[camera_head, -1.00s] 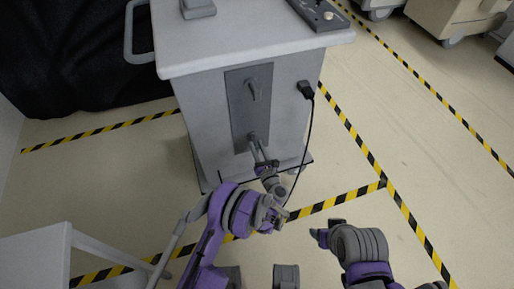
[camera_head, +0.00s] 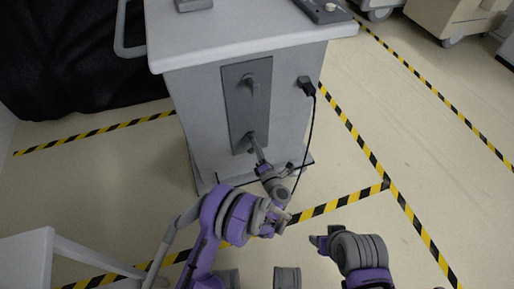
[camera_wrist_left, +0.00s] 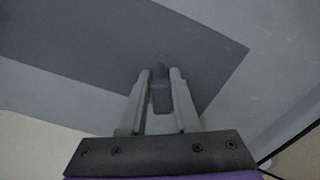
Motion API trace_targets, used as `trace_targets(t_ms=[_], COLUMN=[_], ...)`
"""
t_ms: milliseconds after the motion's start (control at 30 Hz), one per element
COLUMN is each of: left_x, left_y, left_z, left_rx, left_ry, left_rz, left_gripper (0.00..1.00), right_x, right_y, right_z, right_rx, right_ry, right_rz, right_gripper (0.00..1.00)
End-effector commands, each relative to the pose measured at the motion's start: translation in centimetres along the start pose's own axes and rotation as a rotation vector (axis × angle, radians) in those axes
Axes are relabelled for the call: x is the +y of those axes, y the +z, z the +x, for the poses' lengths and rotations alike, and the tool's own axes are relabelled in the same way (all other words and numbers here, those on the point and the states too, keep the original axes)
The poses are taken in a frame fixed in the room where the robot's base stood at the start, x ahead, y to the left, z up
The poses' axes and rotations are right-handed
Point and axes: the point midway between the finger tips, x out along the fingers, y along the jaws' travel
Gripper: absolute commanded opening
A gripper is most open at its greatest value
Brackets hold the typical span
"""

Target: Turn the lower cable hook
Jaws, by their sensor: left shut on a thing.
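The grey cart (camera_head: 190,110) has a dark grey upright plate (camera_head: 236,110) on its near side. The upper cable hook (camera_head: 252,87) sticks out of the plate above. The lower cable hook (camera_wrist_left: 161,96) shows between my left fingers in the left wrist view, standing out from the dark plate. My left gripper (camera_head: 252,138) reaches the plate's bottom end and is shut on the lower hook, which it mostly hides in the head view. My right gripper (camera_head: 322,240) hangs at the lower right, away from the cart; its jaw opening is unclear.
A black plug (camera_head: 306,86) with a hanging cord (camera_head: 309,135) is right of the plate. A white table (camera_head: 28,262) stands at the lower left, near my left arm. Striped tape (camera_head: 350,197) marks the floor.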

Motion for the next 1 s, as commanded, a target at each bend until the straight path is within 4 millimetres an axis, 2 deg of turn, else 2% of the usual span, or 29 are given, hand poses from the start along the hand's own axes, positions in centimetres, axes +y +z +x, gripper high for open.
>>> trace_targets(t_ms=[1000], left_x=[-0.58], left_y=[-0.31], left_z=[-0.03], left_rx=[0.000], left_ry=[0.000], left_rz=[0.965], left_gripper=[0.00], right_x=[0.00], right_y=[0.07], right_z=[0.38], right_rx=[0.000], right_ry=[0.000], right_rz=[0.000], right_gripper=[0.60])
